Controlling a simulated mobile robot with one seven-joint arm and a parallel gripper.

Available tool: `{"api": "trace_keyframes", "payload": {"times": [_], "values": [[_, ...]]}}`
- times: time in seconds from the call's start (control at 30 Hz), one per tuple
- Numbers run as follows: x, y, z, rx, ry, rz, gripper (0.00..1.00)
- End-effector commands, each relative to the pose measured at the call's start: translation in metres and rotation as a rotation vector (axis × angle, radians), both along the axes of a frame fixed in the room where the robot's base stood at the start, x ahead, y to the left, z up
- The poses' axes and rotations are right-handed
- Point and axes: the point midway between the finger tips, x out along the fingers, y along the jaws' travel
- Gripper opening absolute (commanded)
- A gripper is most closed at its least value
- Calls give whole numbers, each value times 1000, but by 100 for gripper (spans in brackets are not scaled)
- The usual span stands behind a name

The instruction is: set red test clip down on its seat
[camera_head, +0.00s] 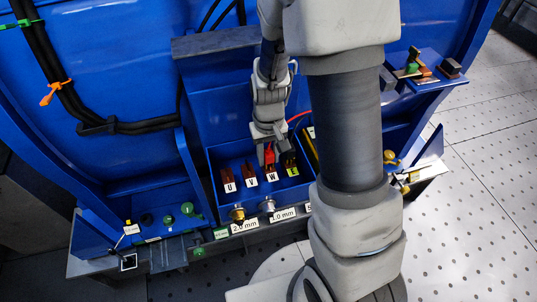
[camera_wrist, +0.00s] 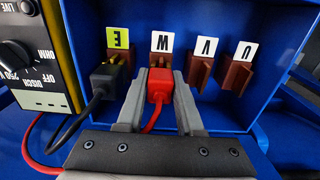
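The red test clip (camera_wrist: 160,84) sits between the fingertips of my gripper (camera_wrist: 160,92), which look closed on its sides. Its red lead (camera_wrist: 152,118) trails back below. The clip is right at the brown W terminal block (camera_wrist: 161,60), mostly covering it; I cannot tell whether it bears on the block. In the head view the red clip (camera_head: 269,155) shows just under my gripper (camera_head: 268,142), above the W label (camera_head: 271,177). A black clip (camera_wrist: 105,76) is on the E terminal, left of my gripper in the wrist view.
Brown V (camera_wrist: 201,70) and U (camera_wrist: 237,74) terminal blocks stand bare to the right in the wrist view. A yellow-framed meter (camera_wrist: 35,55) is close on the left. The blue box wall (camera_head: 215,160) encloses the terminals. A black lead (camera_wrist: 75,125) curves beside my gripper.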

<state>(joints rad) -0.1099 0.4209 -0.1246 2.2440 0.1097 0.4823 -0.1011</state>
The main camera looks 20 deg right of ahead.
Motion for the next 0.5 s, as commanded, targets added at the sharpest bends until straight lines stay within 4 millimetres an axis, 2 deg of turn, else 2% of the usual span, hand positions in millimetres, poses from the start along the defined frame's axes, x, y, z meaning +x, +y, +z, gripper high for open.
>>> {"api": "trace_keyframes", "payload": {"times": [0.03, 0.13, 0.17, 0.5], "values": [[0, 0, 1, 0, 0, 0, 46], [0, 0, 1, 0, 0, 0, 64], [0, 0, 1, 0, 0, 0, 67], [0, 0, 4, 0, -1, 0, 67]]}}
